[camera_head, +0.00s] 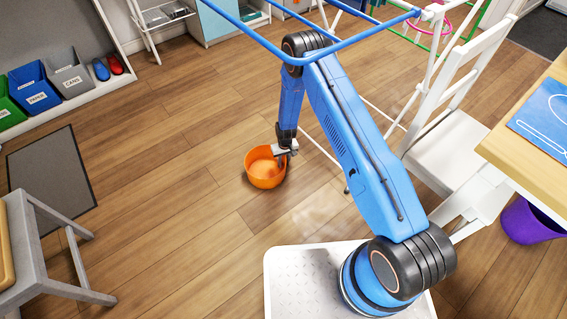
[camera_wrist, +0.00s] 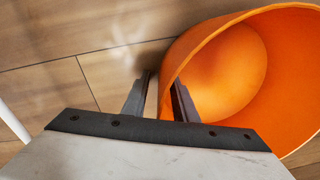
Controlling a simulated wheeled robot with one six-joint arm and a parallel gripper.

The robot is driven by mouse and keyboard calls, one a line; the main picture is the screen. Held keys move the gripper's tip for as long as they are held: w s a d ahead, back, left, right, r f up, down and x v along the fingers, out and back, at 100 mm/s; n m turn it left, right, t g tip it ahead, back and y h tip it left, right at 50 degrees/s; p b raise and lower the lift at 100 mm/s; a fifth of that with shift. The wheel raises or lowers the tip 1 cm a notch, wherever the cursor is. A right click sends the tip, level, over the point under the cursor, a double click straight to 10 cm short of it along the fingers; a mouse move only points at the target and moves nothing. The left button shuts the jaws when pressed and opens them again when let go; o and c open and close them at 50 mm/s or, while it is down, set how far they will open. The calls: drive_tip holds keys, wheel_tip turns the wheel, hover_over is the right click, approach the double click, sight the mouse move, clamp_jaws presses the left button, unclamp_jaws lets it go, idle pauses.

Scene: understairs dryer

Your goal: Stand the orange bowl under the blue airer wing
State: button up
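The orange bowl (camera_head: 262,176) is on the wooden floor near the middle of the head view, mouth up. It fills the right of the wrist view (camera_wrist: 290,70). My gripper (camera_head: 287,150) is at the bowl's right rim in the head view. In the wrist view my gripper (camera_wrist: 162,98) has its fingers apart, one outside the bowl and one inside, with the rim between them. A gap shows between the outer finger and the wall.
A white chair (camera_head: 455,140) and a wooden-topped table (camera_head: 530,145) stand at right, with a purple bin (camera_head: 530,222) below. A grey stool (camera_head: 40,250) and dark mat (camera_head: 52,178) are at left. White airer legs (camera_head: 320,148) stand right of the bowl. Floor left of the bowl is clear.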

drive_tip(key=shift+w+d+r, duration=0.1)
drive_tip(key=shift+d+r, duration=0.05)
drive_tip(key=shift+r, duration=3.6)
drive_tip(key=shift+w+r, duration=0.1)
